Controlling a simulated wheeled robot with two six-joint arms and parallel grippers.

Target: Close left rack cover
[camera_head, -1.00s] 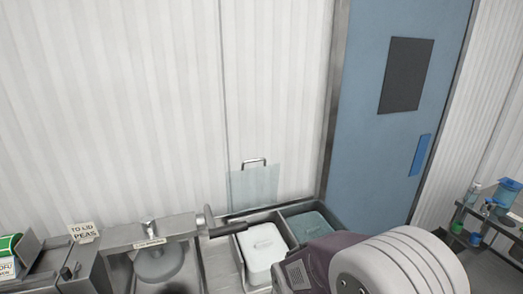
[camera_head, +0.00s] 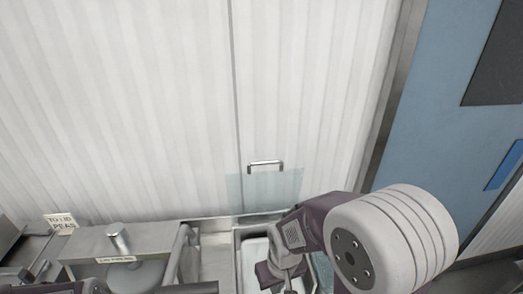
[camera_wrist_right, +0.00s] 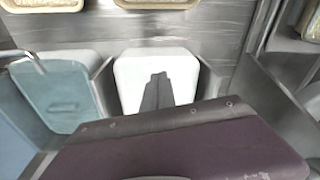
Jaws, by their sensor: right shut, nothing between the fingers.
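The left rack cover (camera_head: 262,188) is a clear pane with a metal handle (camera_head: 265,164) on its upper edge. It stands raised against the white wall, behind the rack. The left rack compartment below holds a white lidded tub (camera_head: 254,255), partly hidden by my right arm. The tub also shows in the right wrist view (camera_wrist_right: 132,72). My right gripper (camera_head: 288,283) is low over this compartment, in front of and below the raised cover and apart from its handle. Its shut, empty fingers show dark against the tub in the right wrist view (camera_wrist_right: 158,78). My left gripper is not in view.
The neighbouring compartment has a bluish clear cover (camera_wrist_right: 50,98) lying over it. A blue door (camera_head: 436,130) is at the right.

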